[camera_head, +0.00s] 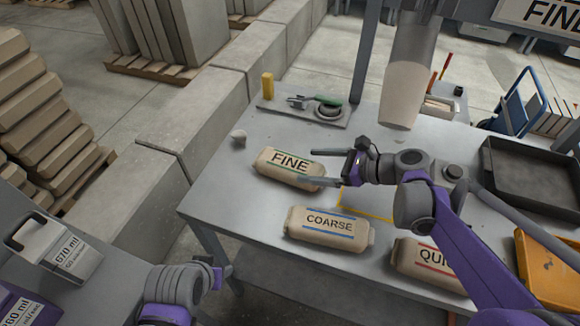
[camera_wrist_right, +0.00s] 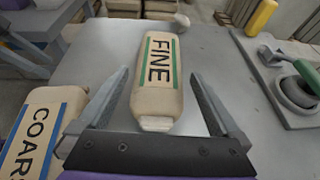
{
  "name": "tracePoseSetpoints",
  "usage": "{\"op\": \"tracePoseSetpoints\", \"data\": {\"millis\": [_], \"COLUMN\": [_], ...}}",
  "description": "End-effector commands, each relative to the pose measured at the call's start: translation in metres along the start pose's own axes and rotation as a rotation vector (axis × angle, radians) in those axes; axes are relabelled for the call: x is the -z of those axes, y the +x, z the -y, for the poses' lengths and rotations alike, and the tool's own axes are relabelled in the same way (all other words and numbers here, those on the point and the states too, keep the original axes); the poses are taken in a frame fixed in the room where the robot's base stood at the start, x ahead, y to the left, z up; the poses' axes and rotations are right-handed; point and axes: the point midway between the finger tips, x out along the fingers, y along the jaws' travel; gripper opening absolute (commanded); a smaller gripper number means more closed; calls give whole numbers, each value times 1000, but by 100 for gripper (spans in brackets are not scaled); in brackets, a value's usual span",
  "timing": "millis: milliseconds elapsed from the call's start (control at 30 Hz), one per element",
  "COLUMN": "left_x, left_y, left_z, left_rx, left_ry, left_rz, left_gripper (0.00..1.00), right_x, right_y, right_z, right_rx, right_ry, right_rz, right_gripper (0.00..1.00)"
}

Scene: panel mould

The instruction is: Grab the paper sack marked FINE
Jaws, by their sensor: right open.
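The paper sack marked FINE (camera_head: 290,168) is tan with green stripes and lies on its side on the grey table. In the right wrist view the sack (camera_wrist_right: 158,75) lies ahead, its near end between the two fingers. My right gripper (camera_head: 306,166) is open, its fingers pointing left at the sack's right end. A gap shows between each finger and the sack in the wrist view; I cannot tell the height difference. My left gripper (camera_head: 220,272) is low at the left, beside the table; its jaws are not clear.
A COARSE sack (camera_head: 328,228) with blue stripes lies just nearer, and a red-striped sack (camera_head: 428,262) lies right of it, partly hidden by my arm. A tool plate (camera_head: 305,112) and yellow block (camera_head: 267,86) are at the back. A grey nozzle (camera_head: 404,90) hangs above. A black tray (camera_head: 535,178) is right.

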Motion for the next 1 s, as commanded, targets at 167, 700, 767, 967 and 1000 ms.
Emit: {"op": "tracePoseSetpoints", "data": {"millis": [167,700,767,967,1000], "left_x": [0,0,0,0,0], "left_y": [0,0,0,0,0], "left_z": [0,0,0,0,0], "left_rx": [0,0,0,0,0], "left_ry": [0,0,0,0,0], "left_rz": [0,0,0,0,0], "left_gripper": [50,50,50,50,50], "right_x": [-1,-2,-2,-2,-2], "right_y": [18,54,54,54,54], "right_z": [-2,-2,-2,-2,-2], "right_rx": [-3,0,0,0,0], "right_ry": [-2,0,0,0,0], "right_rz": [0,0,0,0,0], "right_gripper": [100,98,87,51,44]}}
